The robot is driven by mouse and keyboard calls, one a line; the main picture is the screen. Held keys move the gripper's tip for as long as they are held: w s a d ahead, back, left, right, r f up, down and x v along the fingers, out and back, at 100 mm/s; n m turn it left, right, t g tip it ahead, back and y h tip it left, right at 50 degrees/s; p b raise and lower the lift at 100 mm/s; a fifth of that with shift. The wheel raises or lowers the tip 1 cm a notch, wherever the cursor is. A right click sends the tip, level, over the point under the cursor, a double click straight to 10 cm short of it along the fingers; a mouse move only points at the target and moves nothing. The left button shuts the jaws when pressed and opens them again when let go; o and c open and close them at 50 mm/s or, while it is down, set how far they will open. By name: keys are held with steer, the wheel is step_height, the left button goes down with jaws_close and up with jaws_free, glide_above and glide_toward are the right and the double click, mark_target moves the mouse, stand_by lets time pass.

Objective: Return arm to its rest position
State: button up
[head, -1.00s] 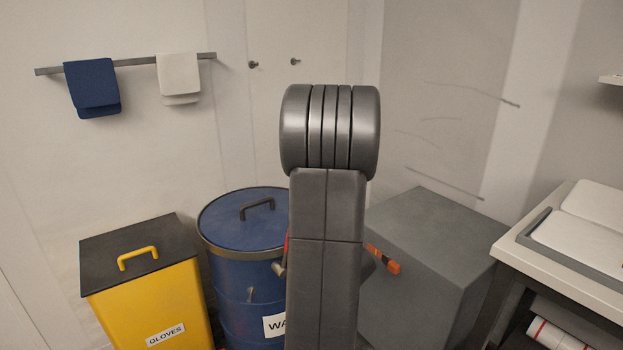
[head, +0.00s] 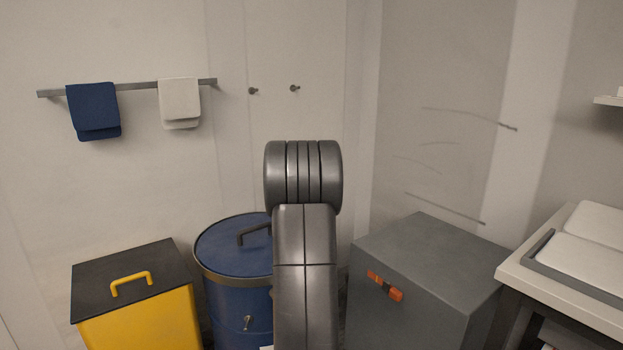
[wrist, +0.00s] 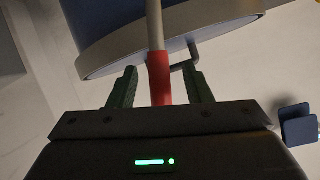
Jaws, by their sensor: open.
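My arm (head: 305,245) rises in the middle of the head view and hides my gripper there. In the wrist view my gripper (wrist: 158,88) shows two green fingers standing apart. A pale rod with a red sleeve (wrist: 159,75) shows in the space between the fingers. I cannot tell whether either finger touches it. The pale rim (wrist: 120,55) of a blue drum is just beyond the fingertips, with a dark handle beside the rod.
The blue lidded drum (head: 225,248) stands left of my arm, partly hidden by it. A yellow bin (head: 150,320) with a black lid is further left. A grey box (head: 430,260) with an orange latch and a white bench (head: 570,300) are at right. Towels hang on a wall rail (head: 140,87).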

steer(key=shift+s+d+r, duration=0.15)
steer(key=shift+s+r, duration=0.05)
steer(key=shift+s, duration=0.3)
steer(key=p+v, duration=0.3)
steer(key=v, duration=1)
steer(key=b+x, duration=0.3)
steer(key=x, duration=1.1)
steer(key=shift+w+f+b, duration=0.1)
steer(key=shift+f+b, duration=0.1)
steer(key=shift+b, duration=0.1)
steer(key=shift+w+d+r+p, duration=0.1)
steer(key=shift+d+r+p, duration=0.15)
steer(key=shift+p, duration=0.45)
steer(key=shift+d, duration=0.15)
steer(key=shift+w+d+f+m+y+p, duration=0.1)
steer(key=shift+w+f+m+y+p, duration=0.1)
steer(key=shift+m+y+p, duration=0.15)
steer(key=shift+d, duration=0.15)
